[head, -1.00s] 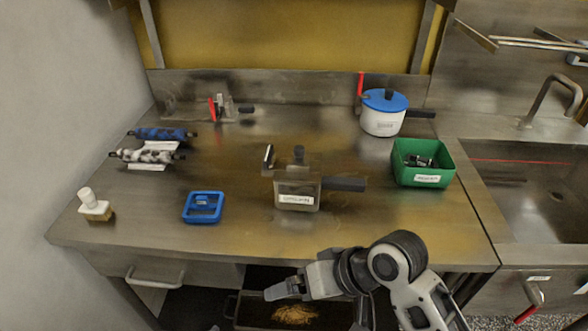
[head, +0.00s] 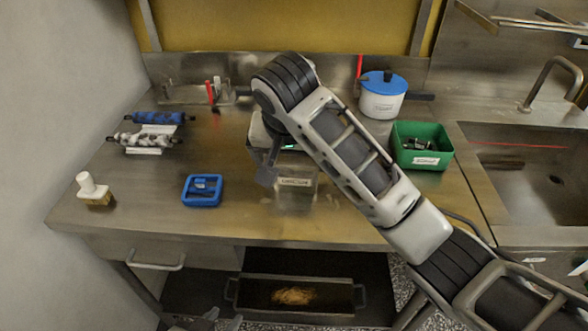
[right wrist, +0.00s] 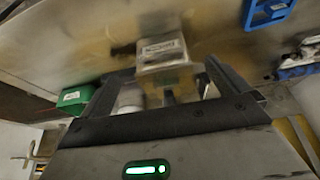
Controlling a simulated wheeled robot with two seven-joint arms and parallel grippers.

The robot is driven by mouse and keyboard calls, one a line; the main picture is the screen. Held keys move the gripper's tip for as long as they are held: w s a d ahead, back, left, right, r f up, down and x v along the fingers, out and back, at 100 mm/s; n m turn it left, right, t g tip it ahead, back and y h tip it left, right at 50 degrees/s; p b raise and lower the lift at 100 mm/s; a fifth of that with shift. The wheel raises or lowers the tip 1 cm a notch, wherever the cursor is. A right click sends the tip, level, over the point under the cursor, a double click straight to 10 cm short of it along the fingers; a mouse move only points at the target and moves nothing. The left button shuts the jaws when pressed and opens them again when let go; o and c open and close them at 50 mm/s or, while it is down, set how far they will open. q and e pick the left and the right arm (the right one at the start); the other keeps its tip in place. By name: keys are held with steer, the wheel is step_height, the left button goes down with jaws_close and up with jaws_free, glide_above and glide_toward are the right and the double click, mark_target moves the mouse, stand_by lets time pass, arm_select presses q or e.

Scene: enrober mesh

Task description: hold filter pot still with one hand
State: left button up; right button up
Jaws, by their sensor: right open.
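The boxy metal pot (head: 297,190) with a white label, which I take as the filter pot, stands mid-table. My right arm hides most of its top and its handle in the head view. My right gripper (head: 268,168) is over its left side there, pointing down. In the right wrist view the pot (right wrist: 162,52) shows between and beyond the spread fingers of my right gripper (right wrist: 165,85). The gripper is open; contact cannot be told. Part of my left gripper (head: 200,323) shows at the bottom edge, mostly cut off.
A blue square frame (head: 203,190) and a white-handled brush (head: 93,190) lie to the left. Two rollers (head: 145,138) lie behind them. A green bin (head: 421,146) and a blue-lidded white pot (head: 382,96) stand right. A tray (head: 293,295) sits below the table.

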mark_target(295, 178)
steer(key=x, duration=1)
steer(key=shift+f, duration=0.1)
steer(key=c, duration=1.1)
